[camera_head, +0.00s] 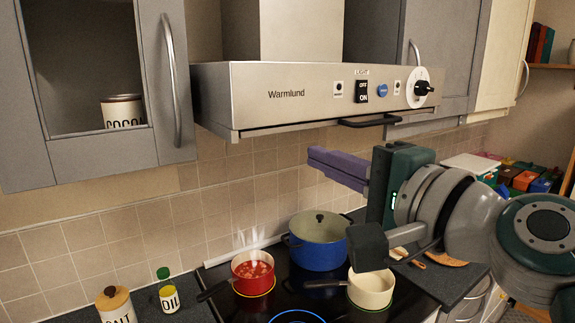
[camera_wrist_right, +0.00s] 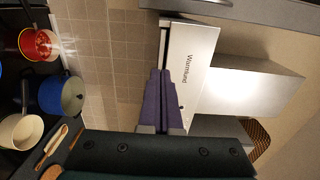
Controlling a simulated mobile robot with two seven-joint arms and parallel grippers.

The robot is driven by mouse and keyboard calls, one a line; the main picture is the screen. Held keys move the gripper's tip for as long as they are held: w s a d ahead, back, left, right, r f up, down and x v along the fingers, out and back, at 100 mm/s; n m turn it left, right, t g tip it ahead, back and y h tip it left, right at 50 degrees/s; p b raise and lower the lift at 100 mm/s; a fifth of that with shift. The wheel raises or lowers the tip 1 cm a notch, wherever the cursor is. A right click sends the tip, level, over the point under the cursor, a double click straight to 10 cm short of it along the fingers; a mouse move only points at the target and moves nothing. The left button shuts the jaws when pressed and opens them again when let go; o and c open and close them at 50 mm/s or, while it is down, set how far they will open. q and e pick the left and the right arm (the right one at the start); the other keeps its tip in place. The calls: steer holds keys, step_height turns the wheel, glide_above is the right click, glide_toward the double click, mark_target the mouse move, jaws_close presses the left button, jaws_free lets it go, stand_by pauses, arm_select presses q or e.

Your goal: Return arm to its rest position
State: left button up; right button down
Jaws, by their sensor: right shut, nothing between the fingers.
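My right arm (camera_head: 470,215) comes in from the right, in front of the counter. My right gripper (camera_head: 314,157) is shut and empty, its purple fingers together and pointing left, below the hood's front edge in the picture. The closed fingers (camera_wrist_right: 160,74) also show in the right wrist view, with the hood beyond them. The range hood (camera_head: 300,95) carries a light switch, a blue button and a dark knob (camera_head: 424,88). No part of the gripper visibly touches the hood. My left gripper is not in view.
Below are a red pot (camera_head: 253,272) with steaming red food, a lidded blue pot (camera_head: 318,242) and a cream pan (camera_head: 371,289) on the dark hob. An oil bottle (camera_head: 168,291) and salt jar (camera_head: 115,305) stand left. Grey cabinets flank the hood.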

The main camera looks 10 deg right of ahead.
steer(key=s+a+f+n+g+h+p, duration=0.1)
steer(key=s+f+n+g+p, duration=0.15)
steer(key=s+n, duration=0.3)
steer(key=s+f+n+g+p, duration=0.2)
steer(key=s+n+g+p, duration=0.2)
steer(key=s, duration=0.3)
arm_select(q)
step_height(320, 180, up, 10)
steer(key=p, duration=0.4)
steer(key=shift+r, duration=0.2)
arm_select(e)
steer(key=s+d+f+n+g+h, duration=0.1)
steer(key=s+d+n+g+h, duration=0.2)
steer(key=s, duration=0.5)
steer(key=s+d+f+n+g+h, duration=0.1)
steer(key=s+d+n+g+h, duration=0.1)
steer(key=s, duration=0.6)
steer(key=d+n+g, duration=0.1)
steer(key=d, duration=0.1)
steer(key=shift+s+d+f+h, duration=0.2)
steer(key=shift+s+d+h, duration=0.1)
steer(key=shift+s+h, duration=0.1)
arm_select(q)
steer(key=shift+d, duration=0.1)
arm_select(e)
steer(key=shift+w+g, duration=0.1)
steer(key=shift+g, duration=0.15)
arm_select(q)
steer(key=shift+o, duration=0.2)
